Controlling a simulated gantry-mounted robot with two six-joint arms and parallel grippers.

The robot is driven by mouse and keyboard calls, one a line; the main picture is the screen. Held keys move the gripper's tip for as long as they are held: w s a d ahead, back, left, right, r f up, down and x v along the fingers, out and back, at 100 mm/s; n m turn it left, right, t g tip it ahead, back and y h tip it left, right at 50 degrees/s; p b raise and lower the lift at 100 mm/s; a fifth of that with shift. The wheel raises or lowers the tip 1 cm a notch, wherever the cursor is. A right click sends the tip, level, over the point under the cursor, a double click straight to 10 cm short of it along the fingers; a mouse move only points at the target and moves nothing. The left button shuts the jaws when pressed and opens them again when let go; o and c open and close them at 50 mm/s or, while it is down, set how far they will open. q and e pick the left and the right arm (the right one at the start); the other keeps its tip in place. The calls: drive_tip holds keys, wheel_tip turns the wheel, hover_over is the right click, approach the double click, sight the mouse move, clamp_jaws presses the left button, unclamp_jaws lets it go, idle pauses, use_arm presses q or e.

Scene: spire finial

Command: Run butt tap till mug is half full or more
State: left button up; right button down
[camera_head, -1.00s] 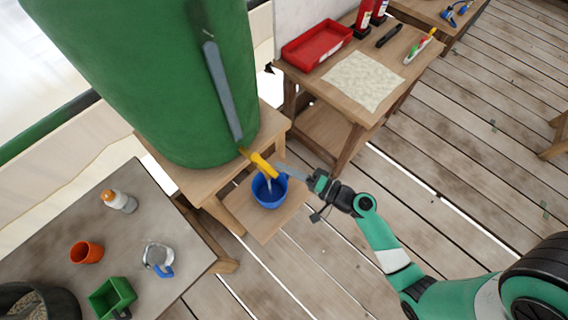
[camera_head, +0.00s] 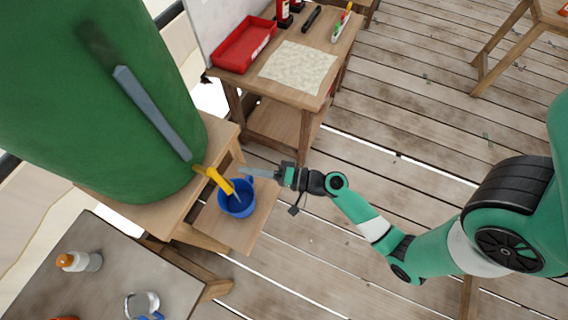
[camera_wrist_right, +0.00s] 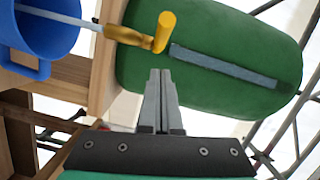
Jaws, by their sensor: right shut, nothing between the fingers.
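The big green butt (camera_head: 95,110) stands at the left on a wooden stand, with a grey strip down its side. Its yellow tap (camera_head: 210,177) sticks out low, and also shows in the right wrist view (camera_wrist_right: 150,36). A pale stream of water runs from the tap into the blue mug (camera_head: 247,184), which stands on a low wooden shelf. The mug shows in the right wrist view too (camera_wrist_right: 48,35). I cannot tell the water level. My right gripper (camera_head: 243,171) is shut and empty, just right of the tap and apart from it. My left gripper is not in view.
A grey-topped table (camera_head: 160,280) at the lower left holds an orange-capped bottle (camera_head: 80,261) and a metal mug with a blue handle (camera_head: 142,304). Another wooden table behind carries a red tray (camera_head: 244,45) and a pale cloth (camera_head: 298,66). The plank floor at the right is mostly clear.

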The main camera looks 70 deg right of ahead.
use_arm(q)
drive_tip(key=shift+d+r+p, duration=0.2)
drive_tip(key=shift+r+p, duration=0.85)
use_arm(e)
drive_tip(key=s+a, duration=0.1)
drive_tip(key=s, duration=0.9)
drive_tip(key=shift+r, duration=0.3)
drive_tip(key=shift+f, duration=0.1)
